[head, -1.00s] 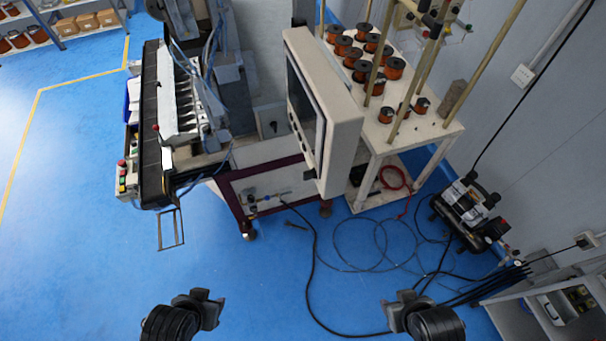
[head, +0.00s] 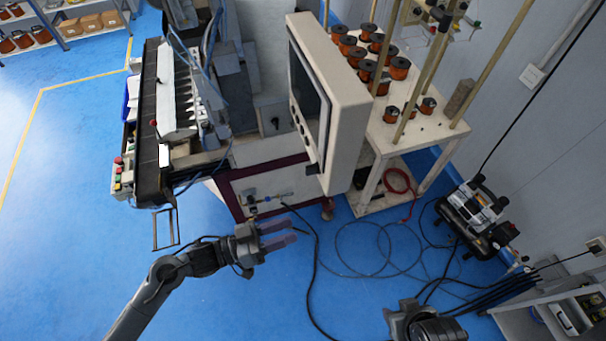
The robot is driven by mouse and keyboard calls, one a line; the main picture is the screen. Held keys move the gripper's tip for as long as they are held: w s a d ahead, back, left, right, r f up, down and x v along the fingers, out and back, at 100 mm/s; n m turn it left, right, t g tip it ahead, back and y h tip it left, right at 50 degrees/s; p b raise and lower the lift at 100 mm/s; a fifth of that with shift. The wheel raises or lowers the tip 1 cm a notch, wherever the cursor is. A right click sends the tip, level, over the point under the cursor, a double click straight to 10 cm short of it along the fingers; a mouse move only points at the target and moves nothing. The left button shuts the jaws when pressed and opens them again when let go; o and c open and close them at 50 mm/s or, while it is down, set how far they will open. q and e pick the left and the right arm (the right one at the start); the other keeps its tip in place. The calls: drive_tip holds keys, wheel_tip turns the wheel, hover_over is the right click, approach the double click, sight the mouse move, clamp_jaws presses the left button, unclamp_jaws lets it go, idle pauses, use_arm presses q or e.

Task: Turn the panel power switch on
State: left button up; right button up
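The control panel (head: 343,112) is a thick off-white box with a dark screen (head: 308,85) on its left-facing side. Small dark controls (head: 299,122) run along the screen's lower edge, seen at a steep angle. A small dark part (head: 314,169) shows at the panel's bottom corner. I cannot tell which of these is the power switch or how it is set. My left gripper (head: 288,232) is in front of and below the panel, apart from it, its two fingers spread and empty, pointing right. My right gripper (head: 398,312) is at the bottom edge; its fingers are not clear.
The winder (head: 150,185) with its control buttons (head: 121,175) stands at left. A white rack table (head: 425,128) with orange wire spools is behind the panel. A compressor (head: 477,215) and loose hoses lie on the right floor. The blue floor at lower left is open.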

use_arm(q)
drive_tip(key=w+a+m+b, duration=0.1)
drive_tip(key=w+a+m, duration=0.1)
drive_tip(key=w+a, duration=0.3)
drive_tip(key=m+b, duration=0.1)
drive_tip(key=m, duration=0.1)
approach(306, 169)
drive_tip(key=shift+g+y, duration=0.3)
drive_tip(key=shift+y, duration=0.1)
drive_tip(key=shift+w+r+p+x, duration=0.1)
drive_tip(key=shift+p+x, duration=0.6)
drive_tip(key=shift+x, duration=1.65)
drive_tip(key=shift+w+r+p+x, duration=0.15)
drive_tip(key=shift+p+x, duration=0.55)
drive_tip(key=shift+x, duration=1.6)
